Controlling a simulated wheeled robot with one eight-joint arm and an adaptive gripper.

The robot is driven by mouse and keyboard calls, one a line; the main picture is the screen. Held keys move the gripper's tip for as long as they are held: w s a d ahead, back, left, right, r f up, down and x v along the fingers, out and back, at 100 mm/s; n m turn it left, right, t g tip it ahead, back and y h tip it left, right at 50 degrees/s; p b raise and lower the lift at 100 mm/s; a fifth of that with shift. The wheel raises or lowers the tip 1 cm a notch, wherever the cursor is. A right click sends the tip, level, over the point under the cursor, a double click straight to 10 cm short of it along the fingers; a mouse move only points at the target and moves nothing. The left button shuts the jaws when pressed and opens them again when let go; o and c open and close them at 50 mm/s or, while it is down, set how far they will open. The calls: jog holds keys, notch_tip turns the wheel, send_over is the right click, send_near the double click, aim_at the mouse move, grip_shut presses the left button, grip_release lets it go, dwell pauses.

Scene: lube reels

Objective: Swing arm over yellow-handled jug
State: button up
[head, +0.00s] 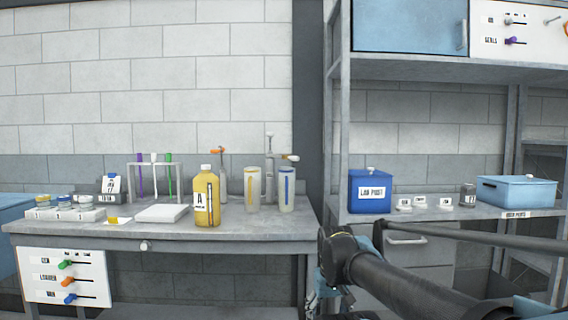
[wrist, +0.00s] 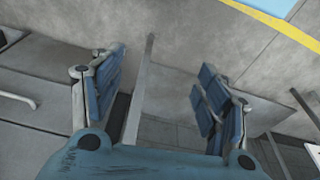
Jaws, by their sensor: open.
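On the left bench stand two pale, tall jugs side by side. The left jug (head: 253,190) has a yellow vertical strip on its front, which may be its handle. The right jug (head: 287,190) has a blue strip. My arm reaches in from the lower right of the head view. My gripper (head: 328,283) is low, beyond the bench's right end and apart from both jugs; it is partly hidden by my arm. In the wrist view my gripper (wrist: 163,85) is open, its blue-padded fingers apart and empty over grey surfaces. No jug shows there.
A yellow bottle marked A (head: 207,197) stands left of the jugs, with pump cans behind them. A tube rack (head: 155,165) and white tray (head: 162,213) are farther left. A blue box (head: 370,191) sits on the right shelf unit; its upright (head: 337,130) stands beside the bench.

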jog(key=shift+w+f, duration=0.15)
jog(key=shift+w, duration=0.3)
